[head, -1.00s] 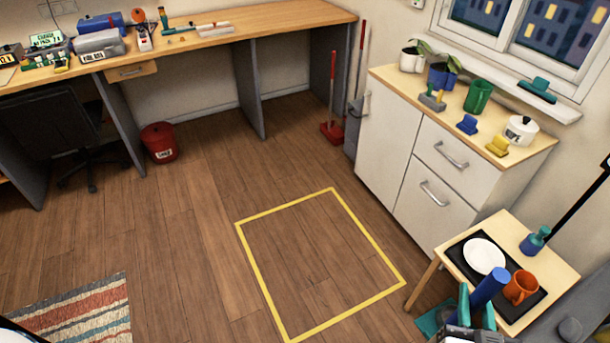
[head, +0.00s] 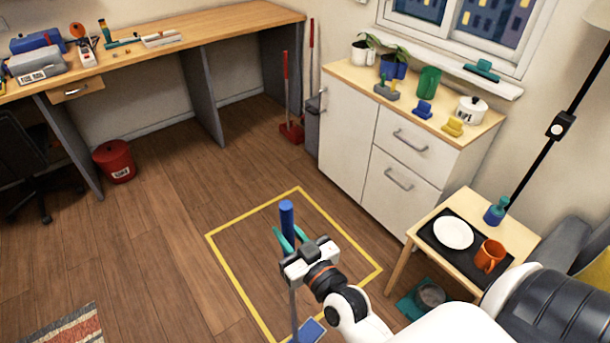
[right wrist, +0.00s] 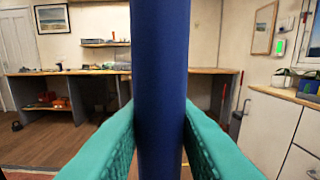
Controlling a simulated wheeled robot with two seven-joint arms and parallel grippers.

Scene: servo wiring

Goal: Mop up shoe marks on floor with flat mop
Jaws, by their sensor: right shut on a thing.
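My right gripper (head: 289,238), with teal fingers, is shut on the blue handle (head: 287,218) of the flat mop. The handle stands roughly upright and also fills the middle of the right wrist view (right wrist: 160,80). A grey pole runs down below the gripper to the blue mop head (head: 311,331) at the bottom edge of the head view. The mop head is near the front edge of the yellow outlined square (head: 250,215) on the wooden floor. No shoe marks can be made out clearly; my arm hides part of the square. My left gripper is not in view.
A small side table (head: 405,268) with a plate (head: 453,233) and orange mug (head: 490,255) stands right of the square. A white cabinet (head: 345,130) is behind it. A red bin (head: 115,162) stands at left.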

